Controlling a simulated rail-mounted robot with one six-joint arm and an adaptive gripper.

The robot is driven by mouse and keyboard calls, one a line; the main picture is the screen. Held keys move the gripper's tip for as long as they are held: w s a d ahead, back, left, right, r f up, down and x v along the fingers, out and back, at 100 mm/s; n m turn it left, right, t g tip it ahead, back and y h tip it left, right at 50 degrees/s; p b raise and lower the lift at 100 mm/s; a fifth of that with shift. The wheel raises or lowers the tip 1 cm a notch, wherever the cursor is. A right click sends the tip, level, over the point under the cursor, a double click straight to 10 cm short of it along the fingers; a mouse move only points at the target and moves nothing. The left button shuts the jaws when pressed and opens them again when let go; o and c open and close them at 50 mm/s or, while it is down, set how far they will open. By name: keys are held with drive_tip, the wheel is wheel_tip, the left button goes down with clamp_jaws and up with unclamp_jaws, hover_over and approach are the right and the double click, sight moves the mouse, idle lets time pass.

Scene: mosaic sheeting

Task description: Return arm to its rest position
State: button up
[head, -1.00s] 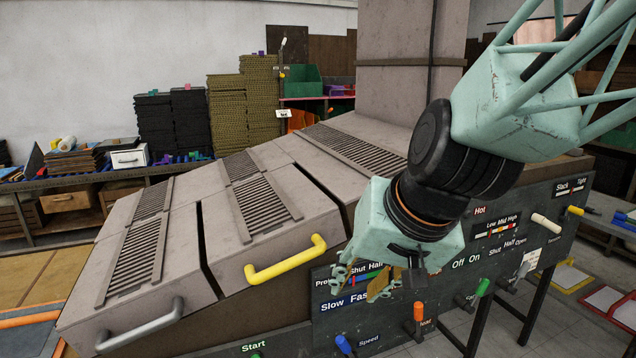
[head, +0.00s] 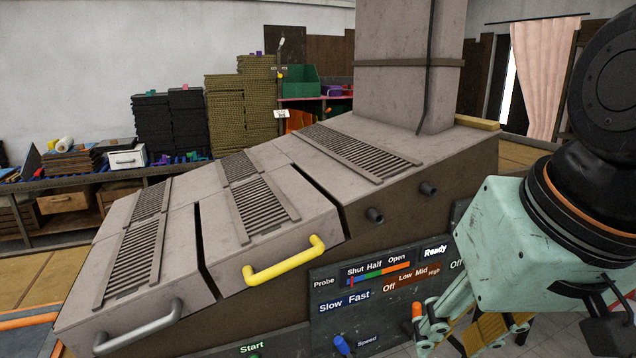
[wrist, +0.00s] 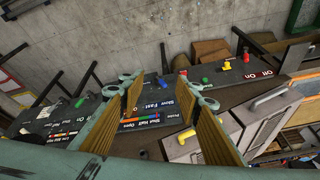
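My gripper (head: 472,336) is at the lower right of the head view, in front of the control panel (head: 330,318). It hides part of the panel's right side. In the wrist view my gripper (wrist: 157,84) shows two tan-padded fingers standing well apart with nothing between them. The control panel (wrist: 75,112) shows upside down beneath and beyond the fingers. No contact between the fingers and any lever is visible.
The sloped grey machine (head: 325,190) fills the middle, with a yellow handle (head: 285,262) and a grey handle (head: 140,328) jutting out. A blue lever (head: 342,345) and an orange lever (head: 417,311) project from the panel. Concrete floor (wrist: 150,35) is open before it.

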drive_tip(key=s+d+h, duration=0.1)
drive_tip(key=s+d, duration=0.3)
drive_tip(key=s, duration=0.3)
drive_tip(key=shift+r, duration=0.35)
drive_tip(key=shift+c, duration=0.4)
idle(1.6)
